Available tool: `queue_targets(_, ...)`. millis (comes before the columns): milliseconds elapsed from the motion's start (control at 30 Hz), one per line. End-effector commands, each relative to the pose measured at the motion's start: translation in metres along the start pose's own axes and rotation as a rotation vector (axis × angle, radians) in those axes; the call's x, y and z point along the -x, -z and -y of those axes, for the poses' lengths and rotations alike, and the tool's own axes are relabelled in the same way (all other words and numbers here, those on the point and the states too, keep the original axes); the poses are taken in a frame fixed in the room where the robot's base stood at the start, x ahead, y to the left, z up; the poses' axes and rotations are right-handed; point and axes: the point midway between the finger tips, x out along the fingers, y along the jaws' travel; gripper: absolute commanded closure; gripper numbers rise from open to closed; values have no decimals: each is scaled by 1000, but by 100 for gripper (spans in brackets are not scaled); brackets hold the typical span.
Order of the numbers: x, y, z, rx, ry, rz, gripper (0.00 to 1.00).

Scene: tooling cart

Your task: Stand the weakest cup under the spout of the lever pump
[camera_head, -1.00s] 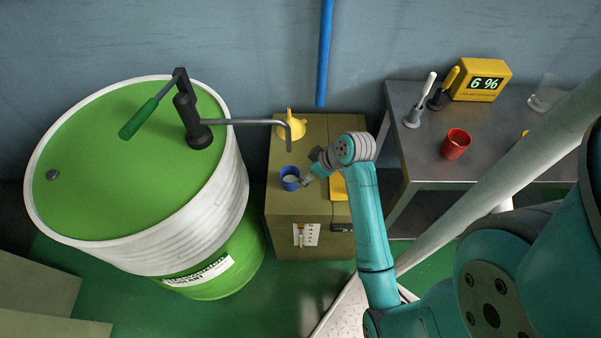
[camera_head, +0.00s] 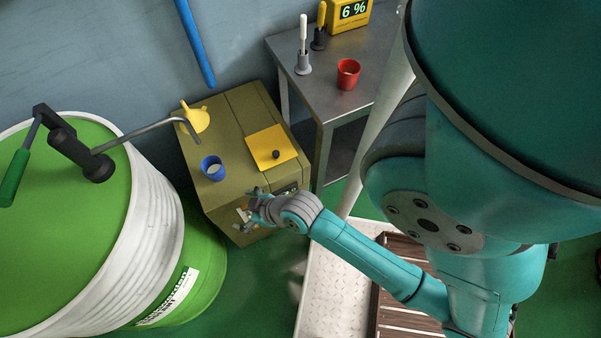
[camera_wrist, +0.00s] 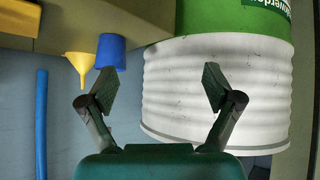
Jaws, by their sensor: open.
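The blue cup (camera_head: 212,169) stands upright on the olive cabinet, with something pale inside. The lever pump (camera_head: 76,153) sits on the green drum; its grey spout (camera_head: 150,129) reaches over the cabinet and bends down near the cup. I cannot tell whether the tip is exactly above the cup. A red cup (camera_head: 348,76) stands on the grey bench. My gripper (camera_head: 247,209) is open and empty by the cabinet's front, apart from the blue cup. In the wrist view, my gripper (camera_wrist: 158,86) faces the drum; the blue cup (camera_wrist: 111,50) is beyond the left finger.
The cabinet (camera_head: 240,106) also holds a yellow funnel (camera_head: 197,118) and a yellow plate (camera_head: 266,143) with a dark knob. The drum (camera_head: 150,225) stands close at the left. The bench (camera_head: 300,100) bears two handled tools and a yellow display (camera_head: 352,14) reading 6 %.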

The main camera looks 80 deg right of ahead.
Motion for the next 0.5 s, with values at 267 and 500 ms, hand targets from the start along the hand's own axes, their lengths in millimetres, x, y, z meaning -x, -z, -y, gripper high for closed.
queue_targets(267,80,-23,34,-15,-20,-158,10)
queue_targets(500,162,-20,49,-18,23,-322,10)
